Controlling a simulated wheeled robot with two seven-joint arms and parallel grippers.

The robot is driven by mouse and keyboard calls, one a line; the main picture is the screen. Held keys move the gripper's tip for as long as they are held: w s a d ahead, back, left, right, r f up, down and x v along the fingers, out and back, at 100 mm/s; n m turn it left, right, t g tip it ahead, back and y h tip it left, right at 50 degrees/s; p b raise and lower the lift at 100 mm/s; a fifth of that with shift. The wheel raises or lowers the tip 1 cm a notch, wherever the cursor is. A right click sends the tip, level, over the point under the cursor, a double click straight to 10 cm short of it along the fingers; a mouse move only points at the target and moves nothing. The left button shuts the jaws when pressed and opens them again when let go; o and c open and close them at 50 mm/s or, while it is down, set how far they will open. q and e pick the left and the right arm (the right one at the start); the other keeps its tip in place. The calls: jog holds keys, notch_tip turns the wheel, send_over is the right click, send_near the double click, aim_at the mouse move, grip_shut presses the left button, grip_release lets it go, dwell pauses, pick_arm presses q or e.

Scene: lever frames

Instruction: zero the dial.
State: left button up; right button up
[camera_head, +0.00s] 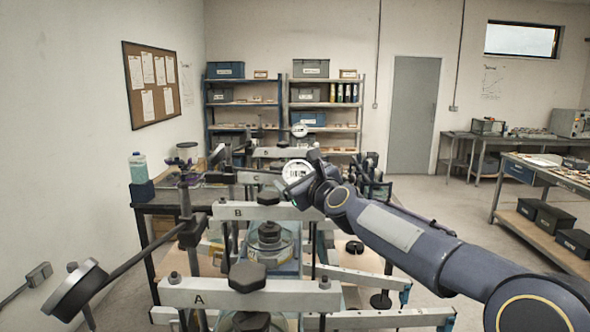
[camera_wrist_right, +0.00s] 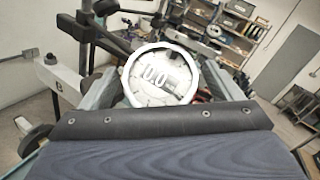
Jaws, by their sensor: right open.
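The dial (camera_head: 297,171) is a round gauge with a white face and a pale rim, above the beam marked B. My left gripper is not in view.
Lever beams marked A (camera_head: 250,296) and B (camera_head: 262,211) cross the bench, with upright rods and dark knobs around them. A second dial (camera_head: 299,131) stands farther back. A dark disc weight (camera_head: 76,288) sits at front left.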

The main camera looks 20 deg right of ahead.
jog(key=shift+w, duration=0.3)
jog(key=shift+s+r, duration=0.15)
jog(key=shift+s, duration=0.1)
jog(key=shift+c, duration=0.6)
jog(key=shift+w, duration=0.15)
jog(key=c, duration=0.9)
jog(key=shift+a+m+h, duration=0.15)
jog(key=shift+m+h, duration=0.15)
jog(key=shift+m, duration=0.2)
jog(key=shift+m+t+h+p, duration=0.3)
jog(key=shift+m+h+p, duration=0.05)
jog(key=shift+m+h, duration=0.15)
jog(key=o, duration=1)
